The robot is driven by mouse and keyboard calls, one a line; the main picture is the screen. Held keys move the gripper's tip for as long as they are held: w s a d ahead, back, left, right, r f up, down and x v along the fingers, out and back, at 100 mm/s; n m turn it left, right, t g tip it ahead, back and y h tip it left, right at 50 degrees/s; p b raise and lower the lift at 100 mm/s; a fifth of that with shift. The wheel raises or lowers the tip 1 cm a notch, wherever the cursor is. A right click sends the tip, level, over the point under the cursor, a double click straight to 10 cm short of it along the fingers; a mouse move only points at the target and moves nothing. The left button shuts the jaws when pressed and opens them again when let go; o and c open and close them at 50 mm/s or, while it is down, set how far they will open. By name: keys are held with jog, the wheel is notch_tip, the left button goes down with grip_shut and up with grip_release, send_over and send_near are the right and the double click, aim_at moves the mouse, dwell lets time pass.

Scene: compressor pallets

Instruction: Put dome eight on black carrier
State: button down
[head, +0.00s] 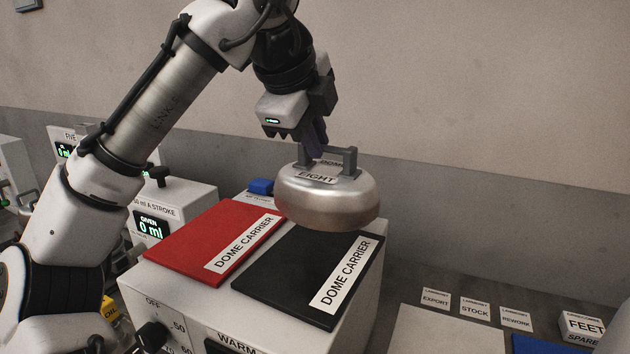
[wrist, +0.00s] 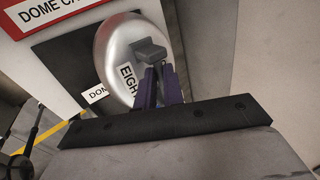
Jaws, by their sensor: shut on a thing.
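Dome eight (head: 325,200) is a silver metal dome with a grey handle on top and an EIGHT label. My gripper (head: 316,147) is shut on its handle and holds the dome over the back part of the black carrier (head: 283,281). The dome looks to be a little above the carrier, with a dark shadow under it. In the wrist view the purple fingers (wrist: 160,88) close on the handle, and the dome (wrist: 125,50) covers much of the black carrier (wrist: 70,55). The black carrier is a flat plate with a DOME CARRIER label.
The red carrier (head: 205,240) lies left of the black one on the same white unit (head: 185,300) and is bare. A small blue item (head: 260,186) sits behind it. A dosing unit reading 0 ml (head: 165,215) stands at left.

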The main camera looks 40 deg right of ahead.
aim_at(311, 174)
jog(key=shift+f+p, duration=0.3)
jog(key=shift+f, duration=3.1)
jog(key=shift+f, duration=0.15)
jog(key=c, duration=1.5)
grip_release()
jog(key=shift+r, duration=0.2)
jog(key=b+v, duration=0.2)
jog(key=v, duration=1)
jog(key=shift+d, duration=0.1)
